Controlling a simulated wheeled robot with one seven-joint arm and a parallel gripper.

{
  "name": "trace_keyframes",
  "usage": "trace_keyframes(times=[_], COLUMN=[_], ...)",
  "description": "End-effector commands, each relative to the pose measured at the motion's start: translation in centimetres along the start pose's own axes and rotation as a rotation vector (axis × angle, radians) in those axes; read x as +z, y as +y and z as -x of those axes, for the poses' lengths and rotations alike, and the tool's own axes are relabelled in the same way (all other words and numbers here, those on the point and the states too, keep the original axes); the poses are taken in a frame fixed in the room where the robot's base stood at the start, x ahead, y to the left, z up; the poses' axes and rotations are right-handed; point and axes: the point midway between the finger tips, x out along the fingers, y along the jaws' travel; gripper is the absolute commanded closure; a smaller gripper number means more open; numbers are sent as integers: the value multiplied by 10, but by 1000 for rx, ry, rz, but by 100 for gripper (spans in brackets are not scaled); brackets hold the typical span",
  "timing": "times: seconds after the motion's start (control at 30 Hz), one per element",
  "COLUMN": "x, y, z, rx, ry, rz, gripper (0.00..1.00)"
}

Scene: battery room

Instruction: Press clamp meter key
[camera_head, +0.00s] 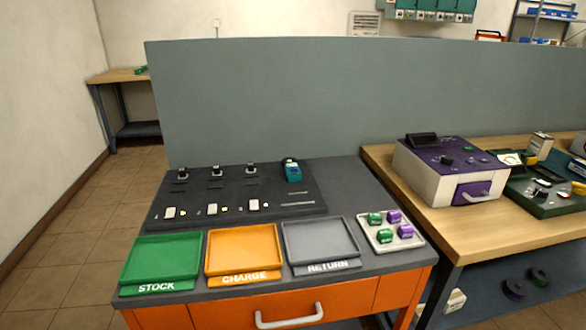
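I cannot tell for certain which thing is the clamp meter. A small teal and dark device (292,171) stands at the right back of a dark panel (285,190) on the grey bench top. It is too small to make out a key on it. Several white key-like pieces, among them one at the left (169,212), lie along the panel's front. Three small dark and white fittings, one at the left (183,173), stand along its back. My gripper is not in view.
Green STOCK (160,287), orange CHARGE (245,277) and grey RETURN (327,267) trays line the bench front, beside a white tray (391,246) of green and purple blocks. A grey partition (300,100) stands behind. A purple-topped box (425,181) sits on the wooden table at right.

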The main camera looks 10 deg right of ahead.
Motion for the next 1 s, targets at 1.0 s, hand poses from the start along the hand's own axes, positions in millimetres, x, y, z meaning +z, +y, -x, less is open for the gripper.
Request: trace_keyframes(times=[1.0], x=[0], y=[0], z=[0], rx=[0], ry=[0], rz=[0], gripper=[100])
